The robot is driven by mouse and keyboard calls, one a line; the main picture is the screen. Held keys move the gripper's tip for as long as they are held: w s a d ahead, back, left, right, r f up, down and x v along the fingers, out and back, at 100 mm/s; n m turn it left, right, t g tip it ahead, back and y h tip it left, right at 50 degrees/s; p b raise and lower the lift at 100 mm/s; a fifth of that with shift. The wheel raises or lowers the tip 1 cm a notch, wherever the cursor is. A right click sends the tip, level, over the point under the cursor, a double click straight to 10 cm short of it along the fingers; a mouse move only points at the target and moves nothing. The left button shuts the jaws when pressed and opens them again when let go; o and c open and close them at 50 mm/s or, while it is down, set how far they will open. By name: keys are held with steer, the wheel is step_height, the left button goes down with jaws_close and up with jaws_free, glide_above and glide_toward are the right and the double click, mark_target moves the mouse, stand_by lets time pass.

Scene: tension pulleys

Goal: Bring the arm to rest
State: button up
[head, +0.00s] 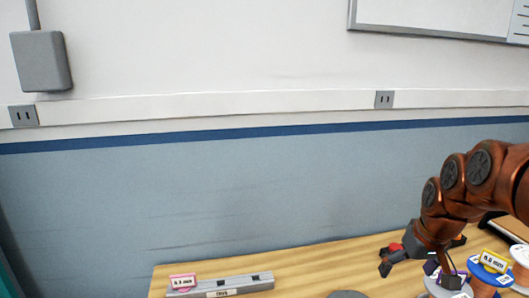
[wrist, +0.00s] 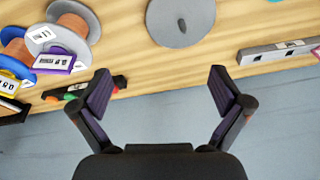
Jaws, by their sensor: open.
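My copper arm comes in from the right in the head view and bends down to my gripper (head: 412,258), which is above the wooden table (head: 300,262). In the wrist view my gripper (wrist: 160,82) has its two dark fingers spread wide, with nothing between them. Past the fingers are the table's edge and the blue-grey wall. In the head view the gripper partly overlaps the objects at the table's right, so its exact height above them cannot be told.
Wire spools, one grey (wrist: 70,22) and one blue (head: 488,270), stand at the table's right in the head view. A grey disc (wrist: 180,20) lies on the table, left of them. A grey rail (head: 225,287) lies farther left.

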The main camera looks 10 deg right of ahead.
steer(key=s+a+f+n+g, duration=0.1)
steer(key=s+a+g, duration=0.1)
steer(key=s+a, duration=0.8)
steer(key=s+a+f+g+p, duration=0.1)
steer(key=s+a+f+g, duration=0.1)
steer(key=s+a, duration=0.6)
steer(key=s+f, duration=0.1)
steer(key=s, duration=0.3)
steer(key=shift+s+a+f+g+p, duration=0.2)
steer(key=shift+a+f+g+p, duration=0.1)
steer(key=shift+f+p, duration=0.1)
steer(key=shift+d, duration=0.15)
